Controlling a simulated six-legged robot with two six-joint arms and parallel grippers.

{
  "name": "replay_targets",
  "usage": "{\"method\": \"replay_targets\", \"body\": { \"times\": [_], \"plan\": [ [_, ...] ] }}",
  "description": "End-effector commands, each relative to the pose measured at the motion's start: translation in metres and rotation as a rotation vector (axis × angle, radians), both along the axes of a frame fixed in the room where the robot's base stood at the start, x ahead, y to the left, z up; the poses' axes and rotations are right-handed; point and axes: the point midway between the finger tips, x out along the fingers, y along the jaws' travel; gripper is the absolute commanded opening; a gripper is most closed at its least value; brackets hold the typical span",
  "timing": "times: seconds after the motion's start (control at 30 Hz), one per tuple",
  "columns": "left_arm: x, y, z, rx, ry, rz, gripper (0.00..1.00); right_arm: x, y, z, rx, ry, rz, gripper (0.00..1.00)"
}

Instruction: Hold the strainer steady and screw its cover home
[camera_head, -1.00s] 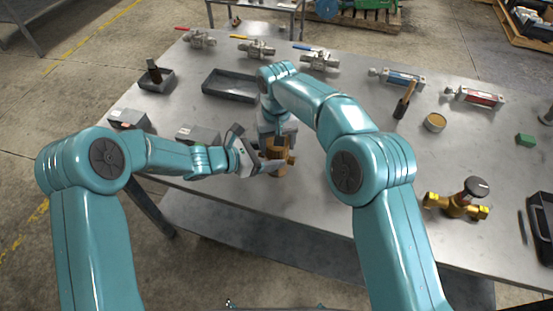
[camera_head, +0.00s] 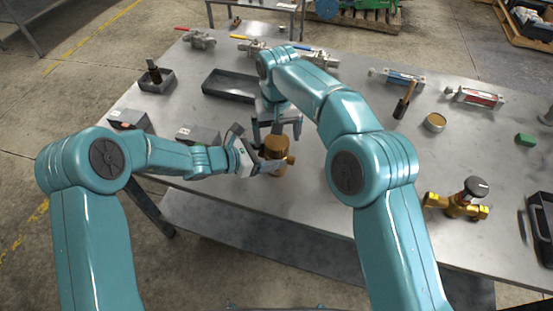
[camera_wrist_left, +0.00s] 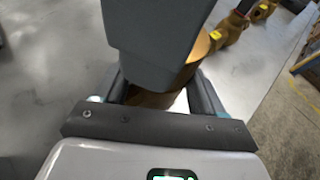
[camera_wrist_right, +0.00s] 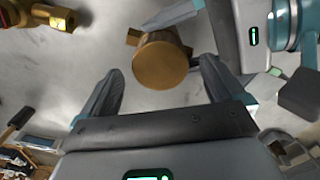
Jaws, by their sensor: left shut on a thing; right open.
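The brass strainer (camera_head: 281,168) stands on the near part of the steel bench, its round cover (camera_head: 277,143) on top. My left gripper (camera_head: 268,166) is shut on the strainer's body from the left; the left wrist view shows the brown body (camera_wrist_left: 155,98) between its fingers, partly hidden by a dark grey shape. My right gripper (camera_head: 277,131) is open and empty, just above and behind the cover. In the right wrist view the flat cover face (camera_wrist_right: 160,64) lies beyond the spread fingers (camera_wrist_right: 161,88), clear of both. How far the cover is screwed down cannot be told.
A brass valve with a dark knob (camera_head: 476,187) stands to the right. Behind are an empty dark tray (camera_head: 228,84), a small tin (camera_head: 434,122) and a brown-handled tool (camera_head: 405,99). Grey boxes (camera_head: 198,135) sit left. Bench right of the strainer is fairly clear.

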Motion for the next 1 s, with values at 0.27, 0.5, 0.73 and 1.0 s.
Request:
{"method": "replay_targets", "body": {
  "times": [0.27,0.5,0.73,1.0],
  "plan": [
    [0.0,0.0,0.0,0.0,0.0,0.0,0.0,0.0,0.0,0.008,0.0,0.001,0.001,0.96],
    [0.0,0.0,0.0,0.0,0.0,0.001,0.0,0.001,0.001,0.021,0.001,-0.004,0.091,0.89],
    [0.0,0.0,0.0,0.0,0.0,0.001,0.0,0.0,0.001,0.043,0.0,-0.001,0.281,0.89],
    [0.0,0.0,0.0,0.0,0.0,0.0,0.0,0.0,0.0,0.044,0.0,0.0,0.288,0.89]
  ]
}}
